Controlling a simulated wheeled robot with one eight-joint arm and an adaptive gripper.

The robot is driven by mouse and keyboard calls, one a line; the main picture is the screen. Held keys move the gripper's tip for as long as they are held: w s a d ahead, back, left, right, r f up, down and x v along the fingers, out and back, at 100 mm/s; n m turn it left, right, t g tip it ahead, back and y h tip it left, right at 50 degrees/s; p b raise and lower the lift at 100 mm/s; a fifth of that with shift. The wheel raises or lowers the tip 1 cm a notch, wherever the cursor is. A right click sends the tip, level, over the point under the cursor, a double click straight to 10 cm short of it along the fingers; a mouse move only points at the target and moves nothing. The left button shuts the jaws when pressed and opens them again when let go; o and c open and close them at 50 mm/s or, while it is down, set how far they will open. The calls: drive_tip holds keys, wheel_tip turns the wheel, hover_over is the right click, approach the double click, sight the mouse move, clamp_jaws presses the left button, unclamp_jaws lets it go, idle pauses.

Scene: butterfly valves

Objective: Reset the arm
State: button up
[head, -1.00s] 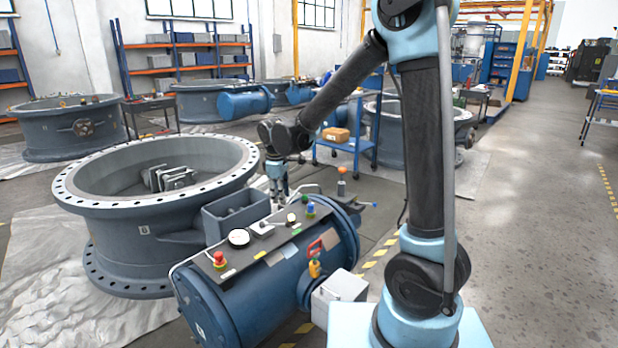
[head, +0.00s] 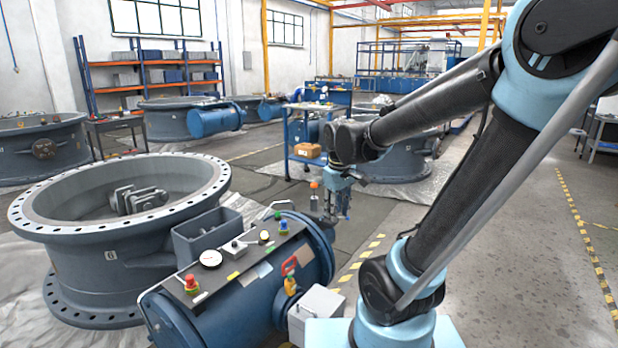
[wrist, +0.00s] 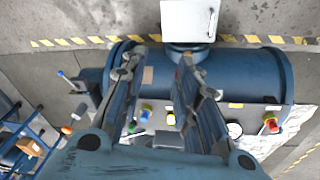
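My gripper (head: 338,203) hangs downward at the far right end of the blue cylinder in the head view, close to the orange-knobbed lever. In the wrist view my gripper (wrist: 160,75) shows two separated fingers with nothing between them. The blue cylinder (head: 232,315) lies beside the large valve, and it also spans the wrist view (wrist: 250,75) below the fingers. My arm (head: 440,205) rises at the right and bends down to the left. I cannot tell the exact height of the gripper above the cylinder.
The big flanged valve body (head: 75,265) stands at left. A grey box (head: 318,308) sits at the cylinder's front. A blue cart (head: 303,140) stands behind. Floor at right is open.

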drive_tip(key=s+d+f+m, duration=0.3)
drive_tip(key=s+d, duration=0.2)
drive_tip(key=s, duration=0.2)
drive_tip(key=s+d+f+m, duration=0.3)
drive_tip(key=s+d+m, duration=0.1)
drive_tip(key=s, duration=0.3)
drive_tip(key=shift+d+f, duration=0.3)
drive_tip(key=shift+d, duration=0.4)
